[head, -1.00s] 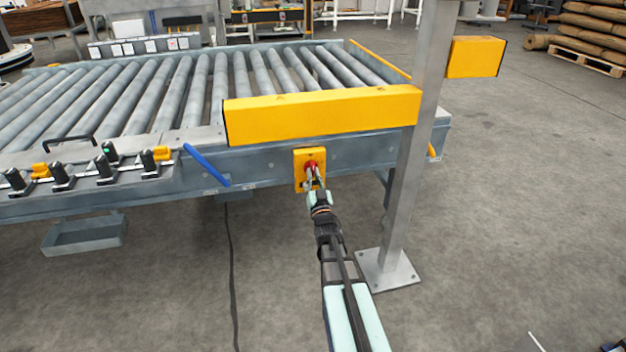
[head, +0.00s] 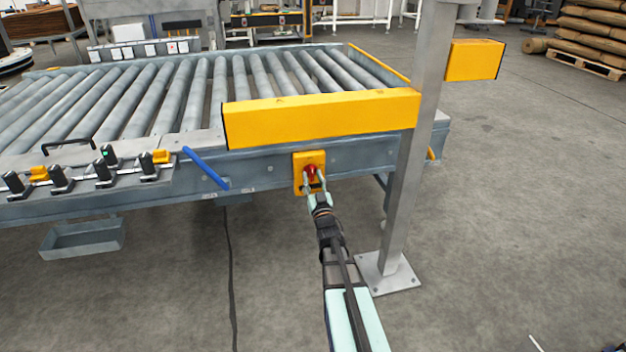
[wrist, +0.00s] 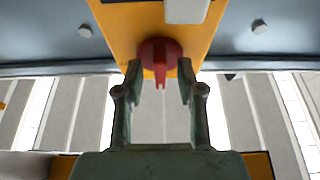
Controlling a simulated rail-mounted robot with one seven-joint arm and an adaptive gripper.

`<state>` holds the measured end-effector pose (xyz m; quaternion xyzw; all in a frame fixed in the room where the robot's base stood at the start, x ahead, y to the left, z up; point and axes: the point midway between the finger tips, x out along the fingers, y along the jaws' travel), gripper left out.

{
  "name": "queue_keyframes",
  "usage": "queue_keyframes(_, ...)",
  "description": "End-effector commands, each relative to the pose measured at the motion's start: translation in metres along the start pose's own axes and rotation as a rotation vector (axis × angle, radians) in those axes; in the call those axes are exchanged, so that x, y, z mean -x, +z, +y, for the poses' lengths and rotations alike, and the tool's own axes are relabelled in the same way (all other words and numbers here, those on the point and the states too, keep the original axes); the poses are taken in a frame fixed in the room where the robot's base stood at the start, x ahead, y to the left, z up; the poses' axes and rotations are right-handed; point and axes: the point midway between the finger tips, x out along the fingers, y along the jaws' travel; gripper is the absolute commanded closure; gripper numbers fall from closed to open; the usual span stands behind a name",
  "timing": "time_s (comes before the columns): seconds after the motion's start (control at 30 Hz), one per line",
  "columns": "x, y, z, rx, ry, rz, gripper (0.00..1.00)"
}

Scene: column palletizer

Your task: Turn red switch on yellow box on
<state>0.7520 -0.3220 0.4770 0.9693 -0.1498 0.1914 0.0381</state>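The yellow box (head: 301,159) is mounted on the side of the conveyor frame, below the long yellow beam. It also fills the upper middle of the wrist view (wrist: 120,25). The red switch (wrist: 158,55) is a round knob with a handle pointing down in the wrist view. It shows small in the head view (head: 310,172). My gripper (wrist: 159,78) is open, with one finger on each side of the switch. Gaps show between the fingertips and the red knob. In the head view my gripper (head: 313,186) reaches the box from below.
A grey steel post (head: 405,170) stands right of my arm. A long yellow beam (head: 320,115) runs above the box. The roller conveyor (head: 180,95) lies behind, with black-handled clamps (head: 60,178) at left. The floor (head: 500,220) at right is clear.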

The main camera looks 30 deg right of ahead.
Motion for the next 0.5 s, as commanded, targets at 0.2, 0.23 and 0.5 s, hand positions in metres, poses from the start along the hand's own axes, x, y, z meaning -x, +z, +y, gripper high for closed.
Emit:
queue_keyframes(0.2,0.005,0.000,0.000,-0.001,0.000,0.000,0.62)
queue_keyframes(0.23,0.007,-0.001,0.000,-0.001,0.000,-0.001,0.62)
queue_keyframes(0.5,0.050,-0.002,-0.001,-0.001,0.000,-0.002,0.62)
